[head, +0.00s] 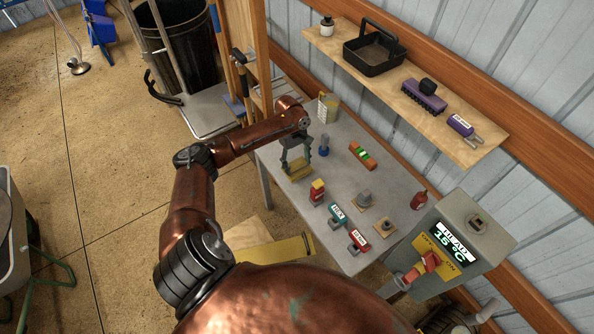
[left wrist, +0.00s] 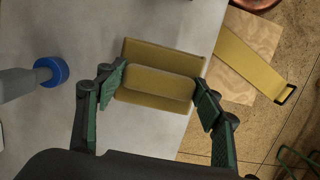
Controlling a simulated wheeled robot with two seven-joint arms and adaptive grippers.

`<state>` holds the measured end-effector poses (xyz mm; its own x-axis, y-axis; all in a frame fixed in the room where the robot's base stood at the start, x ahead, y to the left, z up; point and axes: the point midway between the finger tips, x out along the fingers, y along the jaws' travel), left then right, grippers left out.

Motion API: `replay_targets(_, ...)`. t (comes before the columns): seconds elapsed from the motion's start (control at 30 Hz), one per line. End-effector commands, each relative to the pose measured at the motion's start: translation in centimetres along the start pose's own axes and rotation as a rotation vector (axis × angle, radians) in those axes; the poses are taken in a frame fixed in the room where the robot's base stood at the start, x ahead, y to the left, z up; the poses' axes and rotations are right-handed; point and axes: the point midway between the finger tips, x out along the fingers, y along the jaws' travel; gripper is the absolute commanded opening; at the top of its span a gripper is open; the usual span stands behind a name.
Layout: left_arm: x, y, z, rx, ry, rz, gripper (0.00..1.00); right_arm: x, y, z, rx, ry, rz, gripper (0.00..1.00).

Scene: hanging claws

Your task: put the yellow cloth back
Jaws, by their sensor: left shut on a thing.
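The yellow cloth (head: 297,172) is folded into a thick bundle near the left end of the grey table (head: 300,197). My left gripper (head: 295,156) is over it with its fingers pointing down. In the left wrist view the green finger pads of my left gripper (left wrist: 160,92) close on the two ends of the cloth (left wrist: 155,83). A second fold of the cloth shows just behind the gripped part. I cannot tell whether the cloth touches the tabletop. My right gripper is not in view.
A red-yellow block (head: 317,191) and labelled handles are in front. A wall shelf (head: 440,122) hangs behind. A yellow strap (left wrist: 250,62) lies beyond the table edge.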

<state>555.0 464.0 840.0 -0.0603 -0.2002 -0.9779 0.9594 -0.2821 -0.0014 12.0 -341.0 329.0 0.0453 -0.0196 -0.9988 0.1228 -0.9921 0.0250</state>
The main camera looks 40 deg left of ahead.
Motion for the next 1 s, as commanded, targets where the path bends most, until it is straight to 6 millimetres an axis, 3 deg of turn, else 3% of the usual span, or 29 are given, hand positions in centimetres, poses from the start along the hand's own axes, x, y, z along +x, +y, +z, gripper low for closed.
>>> replay_targets(0.23, 3.9, -0.3, -0.9, -0.004, -0.001, -0.003, 0.23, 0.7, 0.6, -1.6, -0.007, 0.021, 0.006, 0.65)
replay_targets(0.4, 4.3, -0.3, -1.1, -0.003, 0.001, -0.002, 0.23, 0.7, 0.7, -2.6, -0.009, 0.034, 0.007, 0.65)
replay_targets(0.6, 4.4, -0.4, -1.1, -0.004, 0.0, -0.002, 0.23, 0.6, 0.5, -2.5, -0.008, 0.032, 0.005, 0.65)
replay_targets(0.63, 4.4, -0.4, -1.1, -0.004, 0.0, -0.002, 0.62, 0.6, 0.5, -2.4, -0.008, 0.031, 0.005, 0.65)
replay_targets(0.87, 4.4, -0.4, -1.1, -0.004, 0.001, -0.002, 0.78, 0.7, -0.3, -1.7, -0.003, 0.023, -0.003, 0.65)
replay_targets(1.0, 4.4, -0.4, -1.1, -0.004, 0.0, -0.002, 0.79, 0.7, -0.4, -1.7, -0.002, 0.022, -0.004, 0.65)
